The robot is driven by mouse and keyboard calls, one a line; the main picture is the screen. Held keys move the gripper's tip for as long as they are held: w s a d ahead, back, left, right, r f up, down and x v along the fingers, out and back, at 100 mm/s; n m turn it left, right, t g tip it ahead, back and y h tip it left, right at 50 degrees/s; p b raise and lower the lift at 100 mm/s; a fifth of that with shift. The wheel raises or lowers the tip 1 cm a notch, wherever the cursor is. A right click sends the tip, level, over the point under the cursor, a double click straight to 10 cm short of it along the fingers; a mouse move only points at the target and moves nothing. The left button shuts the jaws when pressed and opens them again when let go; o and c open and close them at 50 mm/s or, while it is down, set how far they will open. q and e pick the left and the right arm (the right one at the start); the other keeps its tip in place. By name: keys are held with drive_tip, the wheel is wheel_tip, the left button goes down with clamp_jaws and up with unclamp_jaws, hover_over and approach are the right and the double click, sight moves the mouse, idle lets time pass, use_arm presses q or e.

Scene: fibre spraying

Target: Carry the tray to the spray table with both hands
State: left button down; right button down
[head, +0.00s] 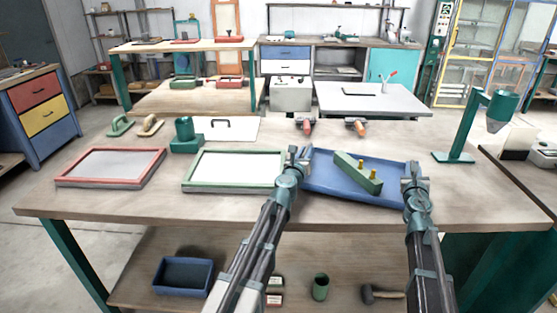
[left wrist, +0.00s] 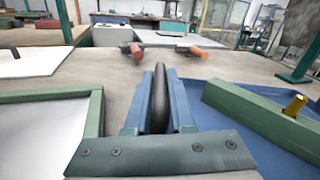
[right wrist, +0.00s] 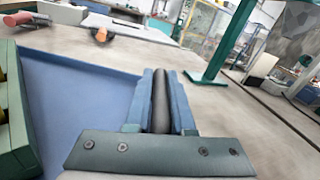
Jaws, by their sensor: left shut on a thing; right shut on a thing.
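A blue tray (head: 325,185) lies on the wooden workbench (head: 230,212), right of its middle. A green block with yellow pegs (head: 357,172) lies inside it; part of the block also shows in the left wrist view (left wrist: 262,118). My left gripper (head: 299,158) is shut on the tray's left side, on a dark bar seen between its fingers in the left wrist view (left wrist: 160,95). My right gripper (head: 413,172) is shut on the tray's right side, on a similar dark bar in the right wrist view (right wrist: 160,100). I cannot tell whether the tray is lifted.
A green-framed screen (head: 235,170) sits close left of the tray, a red-framed one (head: 110,167) further left. Two orange-handled tools (head: 307,126) lie behind it. A green lamp-like stand (head: 455,157) stands at the right. Further tables stand behind, with a grey-topped one (head: 370,100) beyond the bench.

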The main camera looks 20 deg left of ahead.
use_arm(q)
drive_tip(key=shift+a+f, duration=0.25)
drive_tip(key=shift+f, duration=0.15)
use_arm(e)
drive_tip(key=shift+d+f, duration=0.15)
drive_tip(key=shift+f, duration=0.25)
use_arm(q)
drive_tip(key=c, duration=1.2)
unclamp_jaws()
drive_tip(key=shift+f+b, duration=0.1)
drive_tip(key=shift+b, duration=0.25)
drive_tip(key=shift+c, duration=0.2)
use_arm(e)
drive_tip(key=c, duration=1.2)
unclamp_jaws()
drive_tip(key=shift+f, duration=0.1)
drive_tip(key=shift+c, duration=0.2)
use_arm(q)
drive_tip(key=shift+o, duration=1.4)
use_arm(e)
drive_tip(key=shift+o, duration=1.3)
use_arm(q)
drive_tip(key=shift+o, duration=1)
drive_tip(key=shift+d, duration=0.15)
use_arm(e)
drive_tip(key=shift+o, duration=1)
use_arm(q)
drive_tip(key=shift+s, duration=0.1)
